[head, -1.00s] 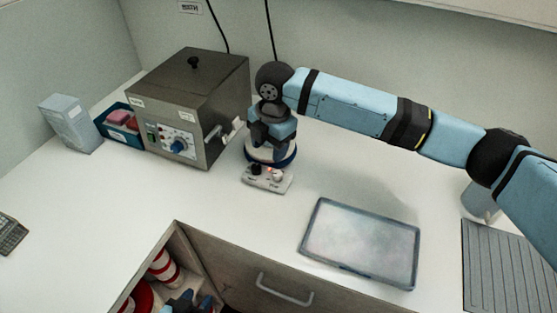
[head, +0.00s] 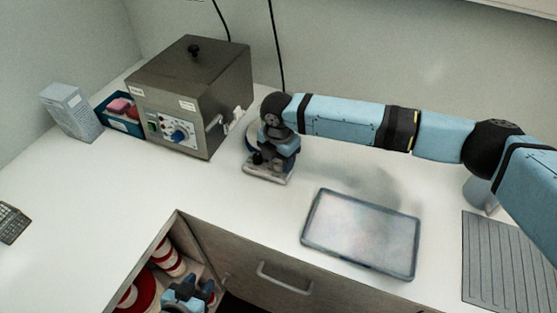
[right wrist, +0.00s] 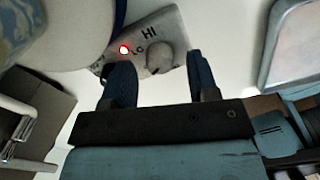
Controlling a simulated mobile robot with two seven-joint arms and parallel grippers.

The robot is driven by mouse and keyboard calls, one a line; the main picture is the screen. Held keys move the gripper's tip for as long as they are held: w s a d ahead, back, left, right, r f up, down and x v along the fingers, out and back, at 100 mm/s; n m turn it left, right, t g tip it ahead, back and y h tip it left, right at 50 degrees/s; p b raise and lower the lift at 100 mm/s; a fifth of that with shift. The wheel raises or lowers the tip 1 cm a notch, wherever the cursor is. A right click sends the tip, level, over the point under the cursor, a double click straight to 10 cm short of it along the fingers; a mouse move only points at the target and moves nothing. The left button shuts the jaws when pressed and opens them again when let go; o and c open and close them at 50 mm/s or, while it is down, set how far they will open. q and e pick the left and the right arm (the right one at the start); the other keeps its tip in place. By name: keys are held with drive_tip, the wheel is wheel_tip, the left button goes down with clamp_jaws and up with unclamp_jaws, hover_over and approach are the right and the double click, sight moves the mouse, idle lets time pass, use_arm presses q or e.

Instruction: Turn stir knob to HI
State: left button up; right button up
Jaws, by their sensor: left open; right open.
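The stirrer (head: 256,175) is a small pale unit with a round top, on the counter beside the steel box. Its black knob (head: 257,157) shows in the head view; the pale stir knob is hidden there by my right gripper (head: 279,168). In the right wrist view, the round grey stir knob (right wrist: 160,58) lies between and just beyond the open fingertips of my right gripper (right wrist: 158,68), near the printed LO and HI and a lit red lamp (right wrist: 123,49). Contact cannot be told. My left gripper (head: 190,292) is open, low by the open cabinet.
A steel box (head: 180,85) with a blue dial stands left of the stirrer, beside a blue bin (head: 122,122) and a pale carton (head: 70,110). A clear-lidded tray (head: 360,232) lies to the right. The cabinet holds red-and-white items (head: 167,257).

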drive_tip(key=shift+f, duration=0.6)
drive_tip(key=c, duration=0.9)
